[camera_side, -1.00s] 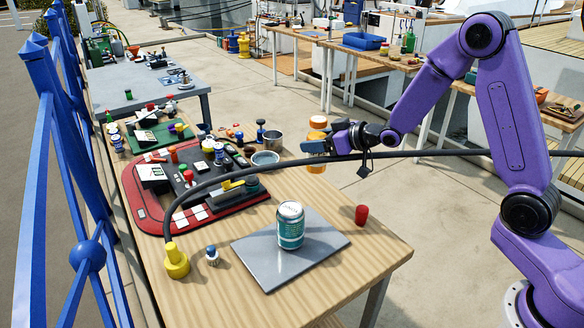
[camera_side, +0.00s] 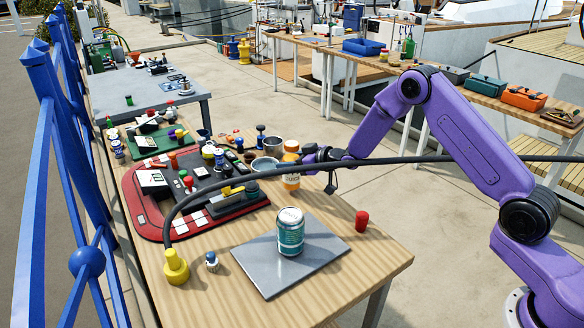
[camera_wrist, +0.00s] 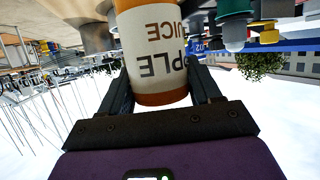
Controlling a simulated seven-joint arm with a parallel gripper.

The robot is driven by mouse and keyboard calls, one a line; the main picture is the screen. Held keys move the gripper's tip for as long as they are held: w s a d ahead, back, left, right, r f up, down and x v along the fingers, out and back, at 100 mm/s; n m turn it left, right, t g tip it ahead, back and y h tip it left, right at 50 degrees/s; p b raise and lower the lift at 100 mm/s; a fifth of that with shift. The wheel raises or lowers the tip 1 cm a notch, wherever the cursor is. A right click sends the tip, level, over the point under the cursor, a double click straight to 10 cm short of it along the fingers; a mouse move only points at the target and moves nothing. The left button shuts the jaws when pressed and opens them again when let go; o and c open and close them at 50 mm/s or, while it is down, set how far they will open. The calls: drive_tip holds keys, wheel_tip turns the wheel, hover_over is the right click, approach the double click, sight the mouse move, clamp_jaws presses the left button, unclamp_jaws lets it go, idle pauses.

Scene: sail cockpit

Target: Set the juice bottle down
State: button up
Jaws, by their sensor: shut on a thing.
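The juice bottle (camera_side: 291,181) has an orange cap and a pale label, and stands upright at the wooden table's far right edge in the side view. The wrist view shows the bottle (camera_wrist: 155,45) upside down in the picture, with "PPLE" and "UICE" on its label. My gripper (camera_side: 303,157) reaches it from the right and is shut on it, with a dark finger on each side in the wrist view. The bottle's base is at or just above the table top; I cannot tell if it touches.
A black hose (camera_side: 400,160) crosses in front of the bottle. A grey bowl (camera_side: 264,165) stands close to its left. A teal can (camera_side: 291,236) stands on a grey plate (camera_side: 258,273); a red piece (camera_side: 362,221) stands right of it. The near table has bare wood.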

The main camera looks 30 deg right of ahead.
drive_tip(key=shift+f, duration=0.85)
drive_tip(key=shift+f, duration=0.2)
drive_tip(key=o, duration=1.2)
drive_tip(key=shift+o, duration=0.2)
drive_tip(key=shift+r, duration=0.2)
drive_tip(key=v, duration=1.2)
drive_tip(key=shift+s+f, duration=0.1)
